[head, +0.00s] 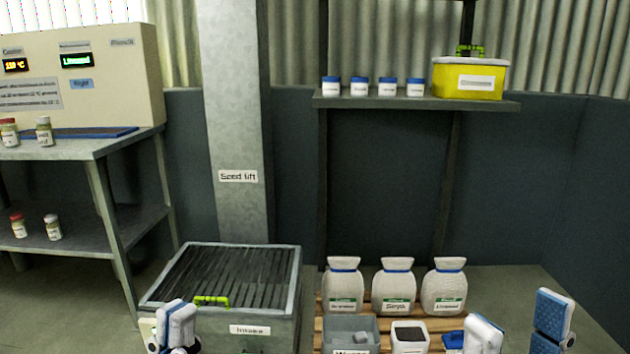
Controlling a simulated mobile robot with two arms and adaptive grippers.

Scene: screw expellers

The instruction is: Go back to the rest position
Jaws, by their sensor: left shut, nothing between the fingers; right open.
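My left gripper (177,327), white with blue edges, is at the bottom left of the head view, in front of the intake bin's near left corner. It is shut, with nothing seen in it. My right gripper (518,322) is at the bottom right, its two fingers spread wide apart and empty. It is to the right of and in front of the pallet with sacks. The lower parts of both grippers are cut off by the frame's edge.
A grated intake bin (222,280) with a green handle (211,301) stands below the seed lift column (236,120). Three white sacks (397,287) and small containers (410,336) are on a wooden pallet. A grey bench (85,148) is left; a shelf (415,104) holds a yellow box (470,78).

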